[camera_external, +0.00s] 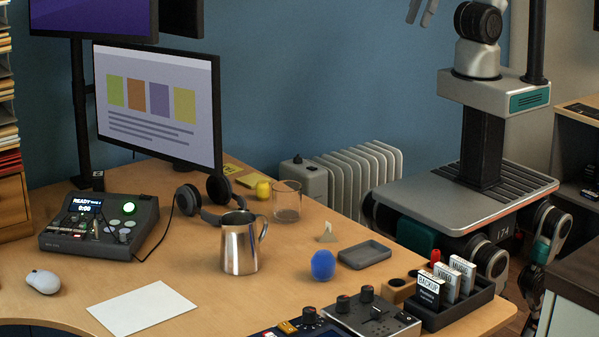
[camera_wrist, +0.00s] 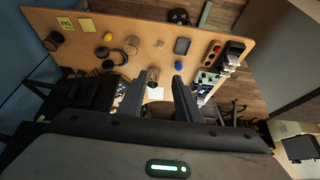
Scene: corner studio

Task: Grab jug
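The jug (camera_external: 240,248) is a shiny metal pitcher standing upright on the wooden desk, its handle toward the right. In the wrist view the jug (camera_wrist: 153,75) appears small and far below, partly beside the left finger. My gripper (camera_wrist: 160,81) is open and empty, its two dark fingers well apart. In the external view my gripper (camera_external: 422,11) is cut off by the top edge, high above and to the right of the jug, far from it.
A blue ball (camera_external: 323,265) and grey tray (camera_external: 364,254) lie right of the jug. A clear glass (camera_external: 287,203) and headphones (camera_external: 202,201) stand behind it. A monitor (camera_external: 158,105) rises behind left. A labelled-block holder (camera_external: 455,300) sits at the desk's right edge.

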